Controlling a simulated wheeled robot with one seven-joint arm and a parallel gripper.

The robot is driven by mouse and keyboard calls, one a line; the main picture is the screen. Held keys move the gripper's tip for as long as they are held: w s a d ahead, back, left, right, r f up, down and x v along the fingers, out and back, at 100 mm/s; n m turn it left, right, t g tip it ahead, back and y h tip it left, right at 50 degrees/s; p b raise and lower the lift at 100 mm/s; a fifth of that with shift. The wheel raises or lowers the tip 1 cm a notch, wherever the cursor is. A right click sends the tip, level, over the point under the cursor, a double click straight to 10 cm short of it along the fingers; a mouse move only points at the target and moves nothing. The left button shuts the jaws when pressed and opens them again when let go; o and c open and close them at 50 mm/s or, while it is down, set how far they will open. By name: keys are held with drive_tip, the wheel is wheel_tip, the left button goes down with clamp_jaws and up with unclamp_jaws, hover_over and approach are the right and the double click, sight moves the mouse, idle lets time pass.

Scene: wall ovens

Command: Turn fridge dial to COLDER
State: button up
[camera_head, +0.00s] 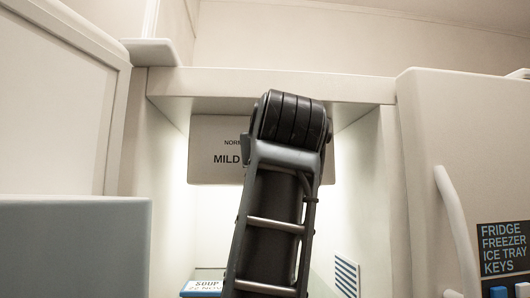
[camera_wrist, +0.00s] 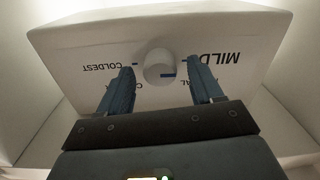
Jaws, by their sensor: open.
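The white round fridge dial (camera_wrist: 158,67) sits on a pale panel (camera_wrist: 85,50) with labels that appear upside down in the wrist view. COLDEST is left of the dial and MILD is right of it. Other labels below are partly hidden by the fingers. The dial's blue mark lies on its lower right side, towards MILD. My gripper (camera_wrist: 160,68) is open, one blue-grey finger on each side of the dial, with gaps visible. Whether the tips reach the dial's depth is unclear. In the head view, my arm covers the dial, leaving MILD on the panel (camera_head: 213,172) visible.
The panel hangs at the top of a lit white recess with side walls (camera_head: 367,200). A box marked SOUP (camera_head: 206,287) and a striped item (camera_head: 346,275) are low inside. At right is a white door with a handle (camera_head: 457,230) and a note (camera_head: 504,248).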

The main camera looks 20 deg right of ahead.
drive_tip(key=shift+w+d, duration=0.15)
drive_tip(key=shift+w, duration=0.3)
drive_tip(key=c, duration=1.1)
drive_tip(key=shift+o, duration=0.2)
drive_tip(key=shift+m, duration=0.3)
drive_tip(key=m+b, duration=0.5)
drive_tip(key=m, duration=1.8)
drive_tip(key=shift+f+h, duration=0.15)
drive_tip(key=shift+h, duration=0.25)
drive_tip(key=shift+b, duration=0.3)
